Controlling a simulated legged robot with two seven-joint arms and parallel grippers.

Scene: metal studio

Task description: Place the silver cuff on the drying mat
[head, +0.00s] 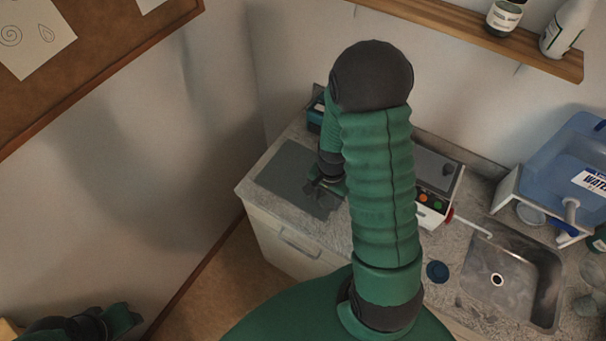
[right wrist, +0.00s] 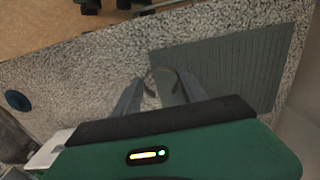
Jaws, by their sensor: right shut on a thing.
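The drying mat (head: 284,166) is a flat grey rectangle on the counter's left end. Its ribbed surface shows in the right wrist view (right wrist: 232,62). My right gripper (head: 318,187) is by the mat's right edge in the head view. In the right wrist view its fingers (right wrist: 157,90) are shut on the silver cuff (right wrist: 162,69), a thin curved band beside the mat's near-left edge. I cannot tell its height above the counter. The cuff is too small to make out in the head view. My left gripper (head: 92,326) is low at the left, away from the counter, its fingers unclear.
A speckled counter (head: 440,295) carries a metal sink (head: 512,280), a blue water container (head: 572,160) and a white device with coloured buttons (head: 432,205). My right arm hides the counter's middle.

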